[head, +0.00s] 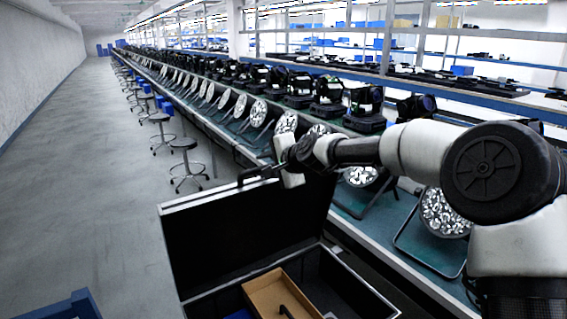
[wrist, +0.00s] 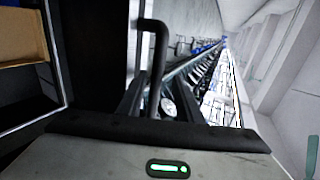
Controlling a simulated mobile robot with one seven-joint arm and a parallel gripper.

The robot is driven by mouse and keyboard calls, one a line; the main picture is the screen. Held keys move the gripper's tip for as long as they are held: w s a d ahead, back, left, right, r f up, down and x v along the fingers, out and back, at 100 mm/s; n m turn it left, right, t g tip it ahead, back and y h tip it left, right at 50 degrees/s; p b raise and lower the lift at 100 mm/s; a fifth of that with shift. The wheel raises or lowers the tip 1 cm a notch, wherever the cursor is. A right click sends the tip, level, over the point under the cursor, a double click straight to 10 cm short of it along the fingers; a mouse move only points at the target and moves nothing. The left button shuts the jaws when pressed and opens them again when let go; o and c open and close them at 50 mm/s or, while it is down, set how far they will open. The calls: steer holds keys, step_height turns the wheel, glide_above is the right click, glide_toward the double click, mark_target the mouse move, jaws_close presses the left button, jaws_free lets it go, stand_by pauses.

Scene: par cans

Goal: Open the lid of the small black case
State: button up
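The black case (head: 357,285) stands at the bottom centre of the head view, its interior exposed. Its lid (head: 245,225) stands up, roughly upright, along the far side. In the wrist view, the lid (wrist: 92,55) is a dark panel left of a bent black bar (wrist: 156,65), above my gripper's pale housing.
An open cardboard box (head: 268,292) lies inside the case and also shows in the wrist view (wrist: 22,35). A long bench (head: 345,200) with par cans runs behind the case. Stools (head: 184,146) line the bench. A blue bin (head: 62,308) is at bottom left. The left floor is clear.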

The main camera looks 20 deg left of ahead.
steer(key=b+v, duration=0.3)
steer(key=v, duration=1.2)
steer(key=shift+r, duration=0.3)
steer(key=shift+d+f, duration=0.1)
